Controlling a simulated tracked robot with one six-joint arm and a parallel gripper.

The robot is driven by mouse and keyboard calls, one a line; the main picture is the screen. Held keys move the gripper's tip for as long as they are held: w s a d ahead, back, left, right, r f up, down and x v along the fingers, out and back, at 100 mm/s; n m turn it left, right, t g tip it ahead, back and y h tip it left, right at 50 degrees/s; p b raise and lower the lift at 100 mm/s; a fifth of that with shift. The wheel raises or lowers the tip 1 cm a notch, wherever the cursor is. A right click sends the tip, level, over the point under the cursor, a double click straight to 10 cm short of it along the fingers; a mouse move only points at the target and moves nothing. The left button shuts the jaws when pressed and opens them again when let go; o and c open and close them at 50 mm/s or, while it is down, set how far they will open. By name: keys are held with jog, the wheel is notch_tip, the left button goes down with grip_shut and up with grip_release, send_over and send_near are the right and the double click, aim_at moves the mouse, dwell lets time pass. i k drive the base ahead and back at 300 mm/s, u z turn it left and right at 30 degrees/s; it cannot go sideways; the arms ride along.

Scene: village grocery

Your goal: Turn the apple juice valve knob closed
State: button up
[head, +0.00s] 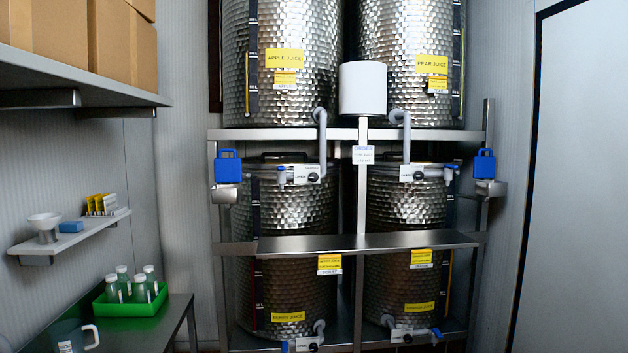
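The apple juice tank (300,85) is the dimpled steel drum at upper left, with a yellow APPLE JUICE label (284,59). A grey pipe (322,145) runs down from it to a white valve plate (299,169) with small lettering. A black knob (313,177) sits on the right part of this plate. My gripper is not in view.
The pear juice valve knob (419,176) sits to the right. A steel shelf (365,243) runs below both valves. Blue jugs (228,164) (484,163) stand at both sides. A green tray (130,303) of bottles and a small wall shelf (70,236) are at left.

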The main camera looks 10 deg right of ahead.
aim_at(313, 177)
jog(key=z, duration=0.95)
jog(key=i, duration=1.6)
jog(key=u, duration=1.05)
